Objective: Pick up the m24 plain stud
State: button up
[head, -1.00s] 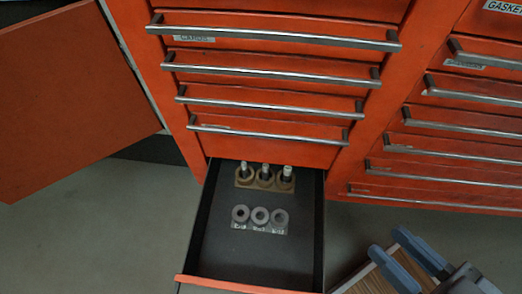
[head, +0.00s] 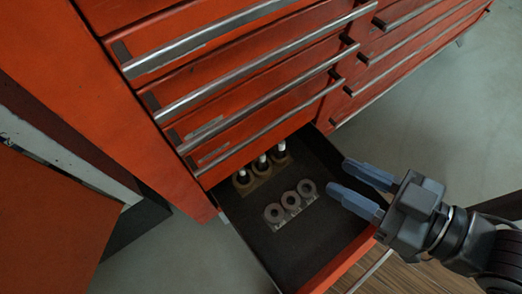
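Several drawers up the red cabinet are shut and the bottom drawer (head: 335,262) is pulled open. At its back, three upright studs stand in a row in a tan holder: a left stud (head: 242,176), a middle stud (head: 262,162) and a right stud (head: 281,149). They are too small to tell which is the m24 plain stud. My gripper (head: 349,180) is open and empty, its two blue-grey fingers over the drawer's right side, pointing left.
Three grey rings (head: 290,201) sit in a labelled row in front of the studs. Shut drawers with long metal handles (head: 265,106) overhang the drawer's back. A red door panel (head: 50,225) stands at lower left. The drawer's front floor is bare.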

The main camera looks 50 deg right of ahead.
aim_at(279, 147)
jog(key=k+l+u, duration=0.4)
jog(key=k+u, duration=0.25)
jog(key=k, duration=0.2)
